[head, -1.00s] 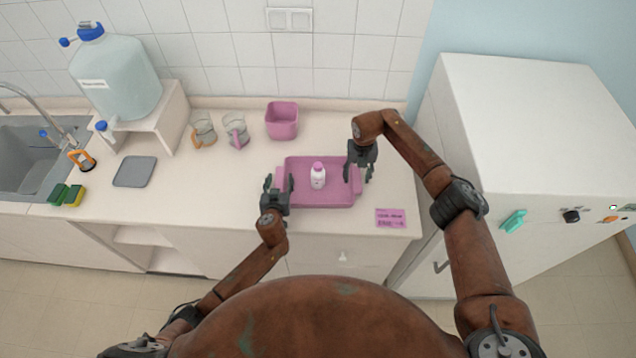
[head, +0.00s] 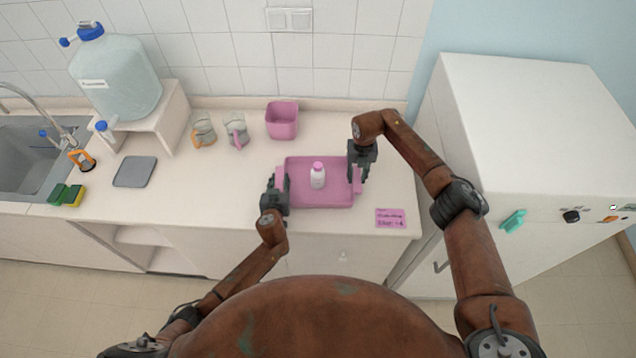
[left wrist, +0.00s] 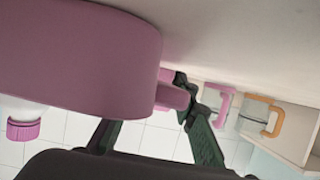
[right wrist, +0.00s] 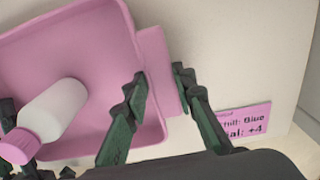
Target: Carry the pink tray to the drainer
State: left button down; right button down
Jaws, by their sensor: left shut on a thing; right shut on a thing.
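The pink tray (head: 335,195) rests level on the counter with a white bottle with a pink cap (head: 317,177) standing in it. My left gripper (head: 275,184) is shut on the tray's left handle; the left wrist view shows the tray's wall (left wrist: 80,60) close up, with one finger partly hidden. My right gripper (head: 358,176) is shut on the tray's right handle; in the right wrist view its fingers lie on both sides of this handle (right wrist: 157,65). I cannot clearly identify the drainer; a flat grey pad (head: 134,171) lies left, near the sink.
Two clear jugs (head: 203,130), one orange-handled and one pink-handled, and a pink tub (head: 282,120) stand behind. A water container (head: 115,75) sits on a white stand at left. A sponge (head: 67,195) lies by the sink (head: 40,160). The counter between pad and tray is clear.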

pick_arm(q)
jog(key=shift+r, duration=0.1)
pick_arm(e)
jog(key=shift+r, duration=0.1)
